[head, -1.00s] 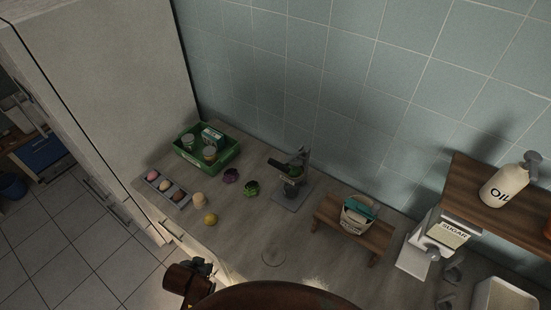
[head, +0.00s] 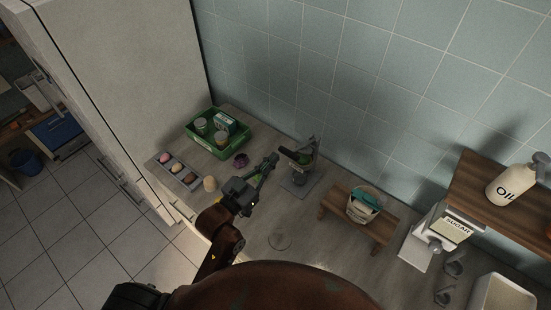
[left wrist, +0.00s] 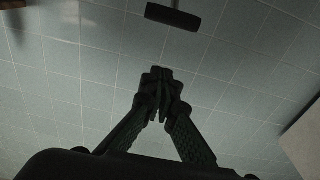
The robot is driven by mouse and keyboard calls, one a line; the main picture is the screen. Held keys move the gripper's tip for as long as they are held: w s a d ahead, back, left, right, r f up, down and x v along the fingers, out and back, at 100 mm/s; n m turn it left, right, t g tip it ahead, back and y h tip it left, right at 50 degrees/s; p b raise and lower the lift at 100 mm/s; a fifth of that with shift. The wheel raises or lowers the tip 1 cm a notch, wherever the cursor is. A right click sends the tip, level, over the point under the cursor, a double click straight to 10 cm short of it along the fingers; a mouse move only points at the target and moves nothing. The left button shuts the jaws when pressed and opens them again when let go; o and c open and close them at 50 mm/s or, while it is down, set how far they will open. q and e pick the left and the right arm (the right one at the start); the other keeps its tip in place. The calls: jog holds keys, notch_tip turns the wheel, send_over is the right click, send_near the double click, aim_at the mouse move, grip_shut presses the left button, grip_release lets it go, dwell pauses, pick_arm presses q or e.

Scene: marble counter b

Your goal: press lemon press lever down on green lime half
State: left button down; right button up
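The lemon press (head: 299,181) stands on the counter near the tiled wall. Its dark lever is raised and points to the left. A patch of green, likely the lime half (head: 304,158), shows in the press under the lever; details are too small to tell. My left gripper (head: 271,160) is just left of the press, near the lever's free end, and looks apart from it. In the left wrist view its fingers (left wrist: 160,80) meet at the tips with nothing between them. A dark bar, probably the lever's handle (left wrist: 173,17), shows beyond the fingertips. My right gripper is out of view.
A green crate (head: 211,151) with jars and a box stands at the back left. An egg tray (head: 177,172), a purple item (head: 241,160) and a tan item (head: 210,183) lie nearby. A wooden stand (head: 345,222) with a tub is right of the press.

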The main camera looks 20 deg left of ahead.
pick_arm(q)
jog(key=p+x, duration=0.2)
jog(key=x, duration=0.6)
jog(key=shift+w+d+r, duration=0.1)
jog(key=shift+w+d, duration=0.05)
jog(key=shift+w, duration=0.2)
jog(key=f, duration=0.2)
jog(key=s+f, duration=0.1)
jog(key=f, duration=0.1)
jog(key=shift+a+f, duration=0.15)
jog(key=shift+a, duration=0.05)
